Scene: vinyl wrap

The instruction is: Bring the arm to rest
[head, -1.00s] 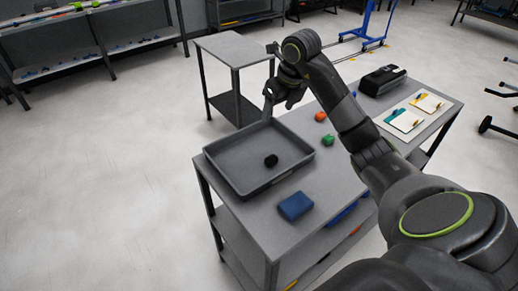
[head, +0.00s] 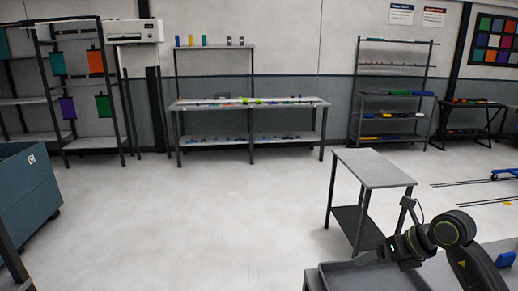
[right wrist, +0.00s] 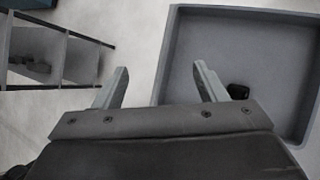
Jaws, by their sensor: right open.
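My right arm comes in at the lower right of the head view. Its gripper (head: 372,258) is by the far rim of a grey tray (head: 338,277), which is cut off by the picture's bottom edge. In the right wrist view the gripper (right wrist: 162,72) is open, its two fingers apart with nothing between them. The tray (right wrist: 235,45) lies below and to the right there, and the right finger overlaps it. A small black object (right wrist: 238,91) lies in the tray beside that finger. My left gripper is not in view.
A small grey side table (head: 372,168) stands just beyond the tray. A blue object (head: 506,260) is at the right edge on the worktable. Shelves and a long bench (head: 250,104) line the back wall. A blue-grey bin (head: 25,190) is at left. The middle floor is clear.

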